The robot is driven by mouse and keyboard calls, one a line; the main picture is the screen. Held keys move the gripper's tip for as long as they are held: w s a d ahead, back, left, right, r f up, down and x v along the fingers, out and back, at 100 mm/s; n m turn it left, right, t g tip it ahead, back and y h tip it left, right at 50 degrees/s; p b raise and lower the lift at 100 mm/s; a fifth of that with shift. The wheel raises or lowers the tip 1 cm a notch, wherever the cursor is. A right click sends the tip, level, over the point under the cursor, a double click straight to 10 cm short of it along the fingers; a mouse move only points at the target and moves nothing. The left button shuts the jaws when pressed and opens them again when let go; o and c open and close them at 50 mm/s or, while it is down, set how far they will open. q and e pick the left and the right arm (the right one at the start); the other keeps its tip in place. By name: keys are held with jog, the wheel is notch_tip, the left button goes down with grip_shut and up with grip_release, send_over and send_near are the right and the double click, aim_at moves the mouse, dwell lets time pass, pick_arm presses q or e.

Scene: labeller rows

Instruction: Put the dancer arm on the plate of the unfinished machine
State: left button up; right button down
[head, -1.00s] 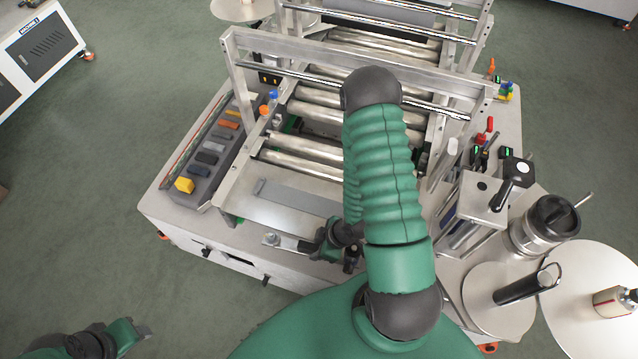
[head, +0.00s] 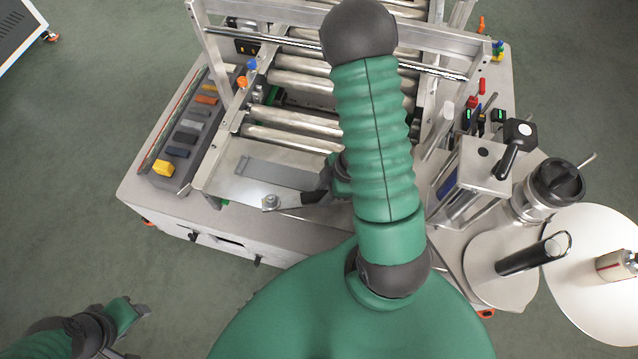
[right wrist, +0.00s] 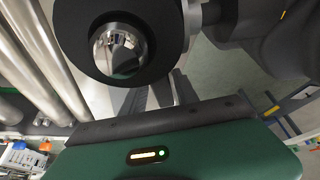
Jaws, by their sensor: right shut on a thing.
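The dancer arm (head: 296,201) is a grey metal bar with a round, shiny end at its left. It reaches left from my right gripper (head: 318,196), which is shut on it. The arm lies over the front part of the bare metal plate (head: 226,186) of the machine; I cannot tell whether it touches. A darker grey strip (head: 280,173) lies on the plate behind it. My forearm hides the plate's right side. My left gripper (head: 138,313) is low at the left, away from the machine; its jaw gap is unclear.
Steel rollers (head: 290,138) and a frame stand behind the plate. A tray of coloured blocks (head: 190,130) is left of it. A clamp post (head: 490,165), a steel canister (head: 545,190) and white discs (head: 590,262) crowd the right. Open floor lies left.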

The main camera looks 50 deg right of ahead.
jog(key=w+d+p, duration=0.1)
jog(key=w+d, duration=0.2)
jog(key=w, duration=0.1)
jog(key=shift+w+d, duration=0.1)
jog(key=shift+d, duration=0.3)
jog(key=shift+w+d+p, duration=0.15)
jog(key=shift+w+p, duration=0.25)
jog(key=shift+w, duration=0.05)
jog(key=f, duration=0.2)
jog(key=shift+a+f, duration=0.2)
jog(key=shift+f, duration=0.55)
jog(key=shift+d+f, duration=0.1)
jog(key=shift+d, duration=0.1)
jog(key=c, duration=0.9)
grip_release()
pick_arm(q)
jog(key=v, duration=0.2)
jog(key=shift+w+a+r, duration=0.1)
jog(key=shift+w+r, duration=0.1)
jog(key=shift+r, duration=0.2)
